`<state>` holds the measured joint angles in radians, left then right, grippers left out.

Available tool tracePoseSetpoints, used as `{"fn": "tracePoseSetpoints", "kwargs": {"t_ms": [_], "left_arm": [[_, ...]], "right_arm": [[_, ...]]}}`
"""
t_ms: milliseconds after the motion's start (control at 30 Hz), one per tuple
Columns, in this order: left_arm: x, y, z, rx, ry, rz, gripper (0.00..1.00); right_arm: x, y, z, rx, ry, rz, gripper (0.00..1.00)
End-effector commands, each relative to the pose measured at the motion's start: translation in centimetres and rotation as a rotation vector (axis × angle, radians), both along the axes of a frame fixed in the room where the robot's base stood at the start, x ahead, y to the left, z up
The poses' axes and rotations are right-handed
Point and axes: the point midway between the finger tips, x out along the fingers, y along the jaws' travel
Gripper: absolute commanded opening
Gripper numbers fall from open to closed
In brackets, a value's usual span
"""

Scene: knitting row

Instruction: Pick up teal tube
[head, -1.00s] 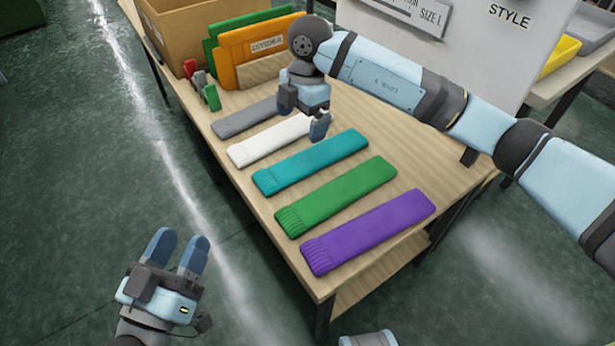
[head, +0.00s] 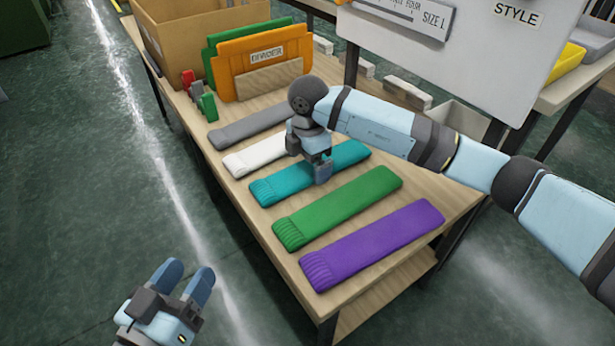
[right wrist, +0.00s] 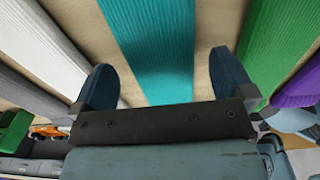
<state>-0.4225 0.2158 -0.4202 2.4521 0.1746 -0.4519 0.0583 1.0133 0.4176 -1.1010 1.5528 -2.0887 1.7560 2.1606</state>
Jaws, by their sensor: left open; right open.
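The teal tube (head: 285,183) is a flat knitted piece with a ribbed end, lying on the wooden table between the white tube (head: 256,153) and the green tube (head: 338,207). My right gripper (head: 319,172) is over the middle of the teal tube and hides part of it. In the right wrist view the teal tube (right wrist: 155,50) runs between the two open fingers (right wrist: 164,82), with nothing gripped. My left gripper (head: 188,283) is open and empty, off the table over the floor at lower left.
A grey tube (head: 245,127) and a purple tube (head: 372,246) lie at the ends of the row. Behind stand an orange divider (head: 262,60), a cardboard box (head: 180,45) and small coloured clips (head: 207,105). A white sign board (head: 460,60) stands at the back right.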

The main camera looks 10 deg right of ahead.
Motion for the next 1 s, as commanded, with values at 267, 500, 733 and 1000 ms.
{"fn": "tracePoseSetpoints", "kwargs": {"t_ms": [267, 500, 733, 1000], "left_arm": [[0.0, -0.1, -1.3, 0.02, 0.036, -0.014, 0.53], [0.0, -0.1, -1.2, 0.019, 0.035, -0.013, 0.53], [-0.1, -0.1, -1.3, 0.02, 0.036, -0.014, 0.53], [0.0, -0.1, -0.7, 0.016, 0.028, -0.011, 0.53]], "right_arm": [[0.0, 0.0, -2.0, -0.001, 0.0, 0.0, 1.0], [0.0, 0.0, -2.0, -0.001, 0.0, 0.0, 0.77], [0.0, 0.0, -2.0, 0.0, 0.0, 0.0, 0.51], [0.0, 0.0, -0.9, 0.001, -0.002, 0.0, 0.51]]}}
